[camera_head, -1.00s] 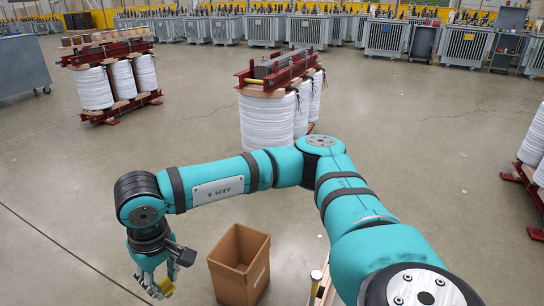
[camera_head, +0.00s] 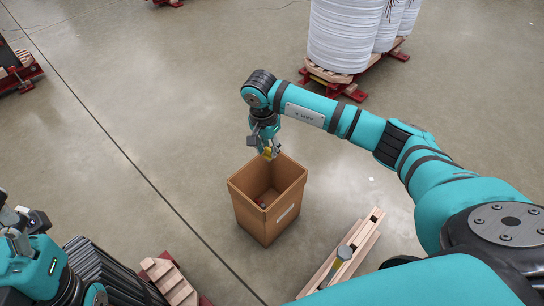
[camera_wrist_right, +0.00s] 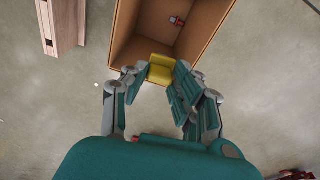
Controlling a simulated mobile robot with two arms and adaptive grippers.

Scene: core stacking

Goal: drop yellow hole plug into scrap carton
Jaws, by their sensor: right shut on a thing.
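The yellow hole plug (camera_head: 268,153) is held between the fingertips of my right gripper (camera_head: 266,147). The plug also shows in the right wrist view (camera_wrist_right: 160,68), pinched between both fingers (camera_wrist_right: 161,75). The scrap carton (camera_head: 262,222) is an open brown box standing on the floor. My right gripper is at the far rim of its opening in the head view; the wrist view shows the plug overlapping the carton's rim (camera_wrist_right: 133,66). The exact height above the rim is unclear. My left gripper (camera_head: 14,228) is partly visible at the left edge, its fingers unclear.
A small red and grey item (camera_head: 262,203) lies inside the carton. Wooden beams (camera_head: 362,240) with a grey-and-yellow tool (camera_head: 342,258) are right of the carton. A white coil stack (camera_head: 345,35) stands behind.

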